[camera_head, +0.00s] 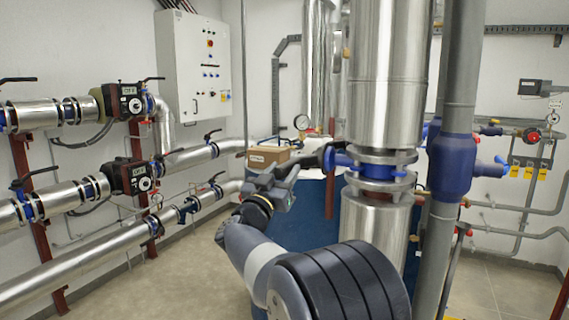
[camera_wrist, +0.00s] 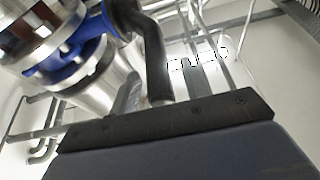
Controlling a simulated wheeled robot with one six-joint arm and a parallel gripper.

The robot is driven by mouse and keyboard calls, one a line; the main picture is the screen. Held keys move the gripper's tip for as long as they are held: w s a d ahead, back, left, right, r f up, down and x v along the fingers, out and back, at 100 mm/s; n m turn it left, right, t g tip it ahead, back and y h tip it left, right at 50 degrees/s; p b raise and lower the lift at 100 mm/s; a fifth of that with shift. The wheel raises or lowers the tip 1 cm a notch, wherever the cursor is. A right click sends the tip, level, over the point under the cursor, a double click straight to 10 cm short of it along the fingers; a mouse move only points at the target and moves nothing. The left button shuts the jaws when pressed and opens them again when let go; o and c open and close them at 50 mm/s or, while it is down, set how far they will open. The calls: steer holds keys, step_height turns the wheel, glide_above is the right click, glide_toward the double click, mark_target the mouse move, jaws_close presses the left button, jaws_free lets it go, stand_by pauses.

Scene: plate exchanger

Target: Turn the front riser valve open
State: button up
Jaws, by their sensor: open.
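The front riser valve (camera_head: 372,172) is a blue body between flanges on the thick silver riser pipe. Its black lever (camera_head: 312,158) points out to the left from the blue neck. In the wrist view the blue valve (camera_wrist: 70,62) is at upper left, and its black lever (camera_wrist: 153,58) comes down toward my gripper (camera_wrist: 162,88). The two grey fingers are apart, and the lever's end appears between them; I cannot tell whether either finger touches it. In the head view my gripper (camera_head: 287,178) is left of the riser, close to the lever's outer end.
A cardboard box (camera_head: 266,157) sits just behind my gripper on a blue unit (camera_head: 310,215). A grey pipe with a blue fitting (camera_head: 452,150) stands close right of the riser. Pumps and silver pipes (camera_head: 95,270) line the left wall. Floor (camera_head: 190,275) is clear at lower left.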

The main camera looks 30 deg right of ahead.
steer(key=shift+x, duration=0.8)
steer(key=shift+c, duration=0.5)
jaws_close()
